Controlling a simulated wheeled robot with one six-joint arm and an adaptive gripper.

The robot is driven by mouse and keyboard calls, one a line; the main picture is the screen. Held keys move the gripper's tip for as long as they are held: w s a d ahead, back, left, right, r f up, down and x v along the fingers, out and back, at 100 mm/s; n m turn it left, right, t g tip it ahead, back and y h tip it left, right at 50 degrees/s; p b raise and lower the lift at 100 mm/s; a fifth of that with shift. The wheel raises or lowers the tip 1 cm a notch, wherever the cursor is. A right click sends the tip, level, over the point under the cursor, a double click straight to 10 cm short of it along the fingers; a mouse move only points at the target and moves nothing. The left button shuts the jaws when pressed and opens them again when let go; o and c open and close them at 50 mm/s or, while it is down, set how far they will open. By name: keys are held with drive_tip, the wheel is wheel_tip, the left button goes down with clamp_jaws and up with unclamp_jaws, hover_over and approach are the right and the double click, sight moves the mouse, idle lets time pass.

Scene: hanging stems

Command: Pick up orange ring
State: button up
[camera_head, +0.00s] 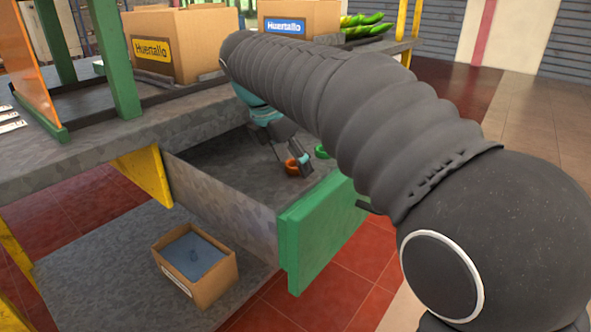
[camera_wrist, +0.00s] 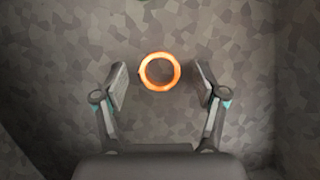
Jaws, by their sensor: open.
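The orange ring (camera_head: 291,167) lies on the grey floor of an open drawer (camera_head: 226,200). In the wrist view the orange ring (camera_wrist: 160,71) is centred between the fingertips of my gripper (camera_wrist: 161,85), slightly beyond them. My gripper (camera_head: 289,160) is open and reaches down into the drawer. In the head view one finger overlaps part of the ring. I cannot tell whether the fingers touch the drawer floor; in the wrist view a gap shows on both sides of the ring.
A green ring (camera_head: 321,151) lies to the right of the orange one, partly hidden by my arm. The drawer has a green front (camera_head: 318,228) and grey side walls. A cardboard box (camera_head: 196,266) stands below. Two labelled boxes, one here (camera_head: 180,42), stand on the worktop (camera_head: 90,150).

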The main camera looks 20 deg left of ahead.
drive_tip(key=c, duration=0.8)
drive_tip(key=shift+c, duration=0.3)
